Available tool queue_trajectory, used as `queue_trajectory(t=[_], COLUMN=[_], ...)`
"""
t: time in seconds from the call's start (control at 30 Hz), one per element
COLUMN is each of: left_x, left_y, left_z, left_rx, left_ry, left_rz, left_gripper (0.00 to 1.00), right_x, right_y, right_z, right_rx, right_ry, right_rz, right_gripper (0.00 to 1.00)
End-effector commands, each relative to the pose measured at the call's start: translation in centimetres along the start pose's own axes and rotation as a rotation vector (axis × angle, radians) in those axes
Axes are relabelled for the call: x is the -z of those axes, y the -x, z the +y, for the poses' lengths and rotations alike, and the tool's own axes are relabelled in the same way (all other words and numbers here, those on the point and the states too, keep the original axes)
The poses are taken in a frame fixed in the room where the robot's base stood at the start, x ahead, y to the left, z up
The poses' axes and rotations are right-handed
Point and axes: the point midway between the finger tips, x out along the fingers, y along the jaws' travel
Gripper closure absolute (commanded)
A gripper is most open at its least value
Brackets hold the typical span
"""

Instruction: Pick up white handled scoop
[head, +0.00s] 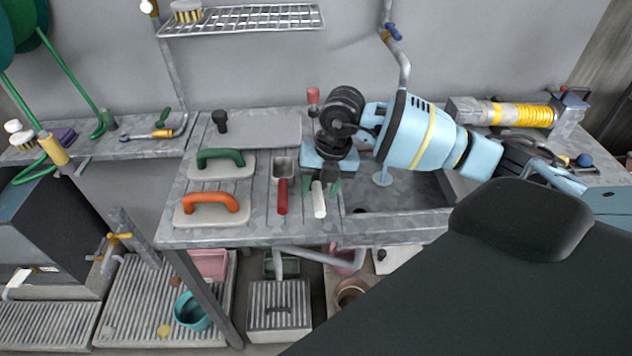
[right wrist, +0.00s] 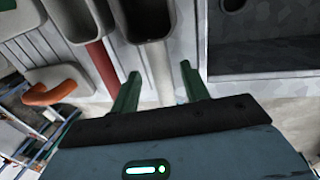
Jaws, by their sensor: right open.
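The white handled scoop lies on the grey metal bench, its white handle (head: 319,203) pointing toward the front edge. In the right wrist view the white handle (right wrist: 159,72) runs from a dark grey scoop bowl (right wrist: 146,22) down into the space between my fingers. My right gripper (head: 321,187) is open, with its green fingertips on either side of the handle. The fingers also show in the right wrist view (right wrist: 163,82), apart from each other. In the head view my wrist hides the scoop's bowl. My left gripper is not in view.
A red handled scoop (head: 282,196) lies close on the left. Further left are floats with green (head: 220,157) and orange (head: 211,203) handles. A sink basin (head: 400,197) is on the right. Pipes and bins are below the bench; a wire shelf (head: 240,20) hangs behind.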

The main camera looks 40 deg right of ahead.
Motion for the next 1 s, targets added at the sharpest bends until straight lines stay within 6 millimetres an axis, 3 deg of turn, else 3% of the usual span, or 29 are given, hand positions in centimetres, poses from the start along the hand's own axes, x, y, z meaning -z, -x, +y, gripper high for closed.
queue_trajectory(t=[0.1,0.33,0.67,1.0], left_x=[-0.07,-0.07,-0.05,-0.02], left_y=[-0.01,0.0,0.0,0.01], left_z=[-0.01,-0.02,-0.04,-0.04], left_rx=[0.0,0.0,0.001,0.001], left_ry=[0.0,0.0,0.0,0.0], left_rz=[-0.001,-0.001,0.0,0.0], left_gripper=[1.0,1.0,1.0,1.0], right_x=[0.04,0.02,0.01,-0.01], right_y=[-1.22,-1.28,-1.25,-1.15], right_z=[-0.08,-0.06,-0.06,-0.03], right_rx=[0.001,0.0,0.0,-0.001], right_ry=[-0.002,-0.001,-0.001,-0.001], right_rz=[0.002,0.001,0.001,0.0], right_gripper=[0.55,0.56,0.99,1.0])
